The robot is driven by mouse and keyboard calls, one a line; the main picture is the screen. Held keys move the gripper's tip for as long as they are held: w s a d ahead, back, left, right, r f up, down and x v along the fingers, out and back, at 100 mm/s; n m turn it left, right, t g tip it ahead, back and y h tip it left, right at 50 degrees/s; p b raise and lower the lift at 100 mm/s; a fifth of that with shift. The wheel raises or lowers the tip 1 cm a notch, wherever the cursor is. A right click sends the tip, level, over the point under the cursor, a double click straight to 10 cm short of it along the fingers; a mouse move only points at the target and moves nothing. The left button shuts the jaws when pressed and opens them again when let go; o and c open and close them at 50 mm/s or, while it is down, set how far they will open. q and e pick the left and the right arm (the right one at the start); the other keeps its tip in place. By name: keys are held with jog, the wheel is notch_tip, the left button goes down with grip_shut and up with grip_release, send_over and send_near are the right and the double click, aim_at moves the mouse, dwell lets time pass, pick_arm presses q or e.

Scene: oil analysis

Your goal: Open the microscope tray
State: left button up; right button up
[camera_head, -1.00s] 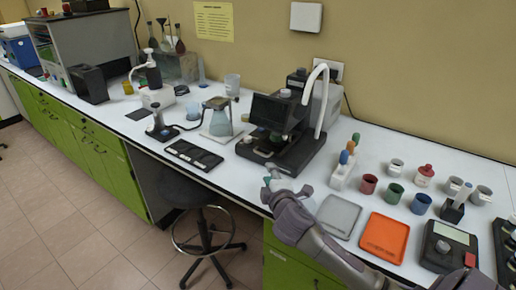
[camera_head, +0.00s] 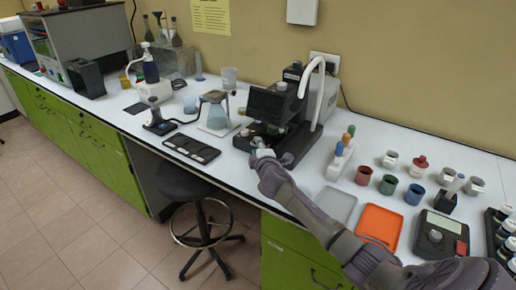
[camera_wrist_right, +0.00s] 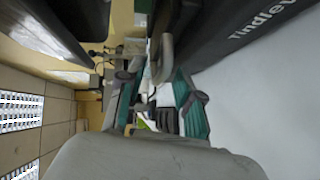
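The black microscope (camera_head: 270,104) stands on the white bench, with a screen and a pale curved tube. Its tray is low at the front and largely hidden behind my right gripper (camera_head: 263,154), so I cannot tell how far out it sits. My right gripper is at the front edge of the microscope base. In the right wrist view its teal fingers (camera_wrist_right: 158,82) are apart, with a grey handle-like part (camera_wrist_right: 163,57) just ahead, near the tips. I cannot tell whether they touch it. My left gripper is not in view.
A flask (camera_head: 215,110) and a black slide holder (camera_head: 191,148) lie left of the microscope. An orange tray (camera_head: 380,224), a grey tray (camera_head: 336,205) and several coloured cups lie to the right. A stool (camera_head: 190,184) stands below the bench edge.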

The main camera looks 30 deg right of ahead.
grip_shut()
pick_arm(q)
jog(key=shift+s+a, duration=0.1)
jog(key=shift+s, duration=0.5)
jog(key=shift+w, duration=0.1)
pick_arm(e)
jog(key=shift+a, duration=0.15)
jog(key=shift+s+a, duration=0.15)
jog(key=shift+a, duration=0.2)
jog(key=s+a, duration=0.1)
jog(key=a, duration=0.2)
jog(key=s+a+p, duration=0.1)
jog(key=a, duration=0.2)
jog(key=s+a, duration=0.2)
jog(key=a, duration=0.1)
jog(key=shift+a+p, duration=0.35)
jog(key=shift+a, duration=0.05)
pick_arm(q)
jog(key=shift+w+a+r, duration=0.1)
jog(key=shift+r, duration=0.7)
